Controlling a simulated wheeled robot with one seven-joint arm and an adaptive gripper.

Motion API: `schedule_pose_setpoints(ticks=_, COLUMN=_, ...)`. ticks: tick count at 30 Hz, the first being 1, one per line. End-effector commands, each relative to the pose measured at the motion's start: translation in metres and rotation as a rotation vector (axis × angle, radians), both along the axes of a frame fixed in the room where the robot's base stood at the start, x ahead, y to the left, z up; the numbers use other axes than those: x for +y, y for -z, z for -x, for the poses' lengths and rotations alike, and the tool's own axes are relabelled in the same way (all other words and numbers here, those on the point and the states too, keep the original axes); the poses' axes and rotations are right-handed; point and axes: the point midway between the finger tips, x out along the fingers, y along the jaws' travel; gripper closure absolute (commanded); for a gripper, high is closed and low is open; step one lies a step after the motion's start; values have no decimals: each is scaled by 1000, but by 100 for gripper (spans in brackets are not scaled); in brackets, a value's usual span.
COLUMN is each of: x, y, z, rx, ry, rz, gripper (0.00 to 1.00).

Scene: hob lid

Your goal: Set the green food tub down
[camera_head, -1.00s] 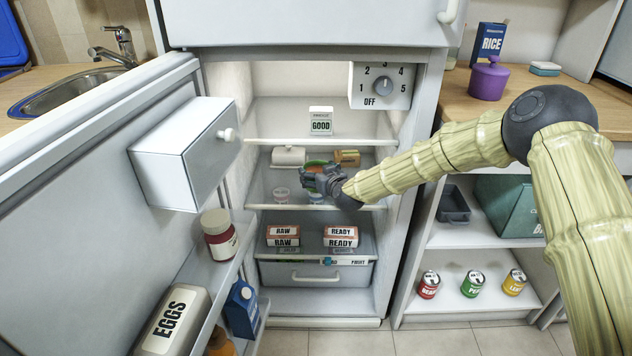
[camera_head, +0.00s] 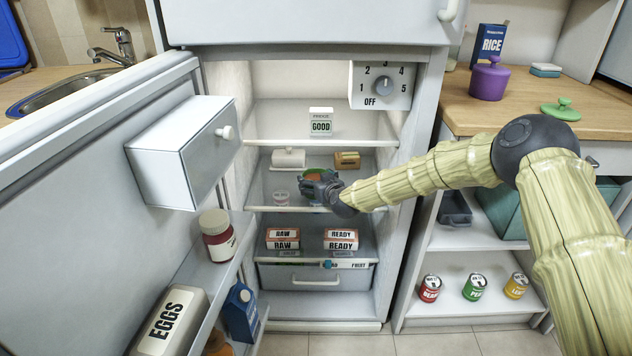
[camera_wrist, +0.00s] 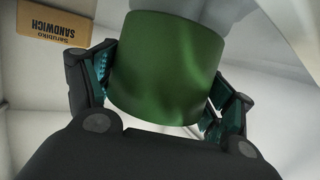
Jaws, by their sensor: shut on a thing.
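The green tub (camera_wrist: 165,68) fills the middle of the wrist view, between my two fingers. My gripper (camera_wrist: 160,90) is shut on its sides. In the head view my gripper (camera_head: 316,185) is inside the open fridge, at the middle shelf. The tub is mostly hidden behind it there; only a bit of green and orange shows above the fingers. I cannot tell whether the tub's base touches the shelf.
On that shelf are a white dish (camera_head: 288,158), a tan sandwich box (camera_head: 347,160) and a small jar (camera_head: 281,197). RAW (camera_head: 282,238) and READY (camera_head: 341,238) boxes sit below. The open door (camera_head: 80,200) is left. A green lid (camera_head: 561,109) lies on the counter.

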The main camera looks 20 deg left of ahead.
Motion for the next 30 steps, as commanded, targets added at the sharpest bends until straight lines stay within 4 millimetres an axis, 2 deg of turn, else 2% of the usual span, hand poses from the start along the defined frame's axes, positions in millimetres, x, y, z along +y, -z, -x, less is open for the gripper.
schedule_pose_setpoints(ticks=2, x=0, y=1, z=0, rx=-2, ry=0, rz=-1, gripper=71)
schedule_pose_setpoints(ticks=3, x=0, y=2, z=0, rx=0, ry=0, rz=0, gripper=11)
schedule_pose_setpoints(ticks=5, x=0, y=2, z=0, rx=0, ry=0, rz=0, gripper=0)
schedule_pose_setpoints(ticks=20, x=-2, y=-2, z=3, rx=0, ry=0, rz=0, gripper=0)
schedule_pose_setpoints(ticks=26, x=-18, y=-12, z=21, rx=-1, ry=0, rz=1, gripper=0)
schedule_pose_setpoints(ticks=30, x=-32, y=-19, z=40, rx=1, ry=-1, rz=2, gripper=0)
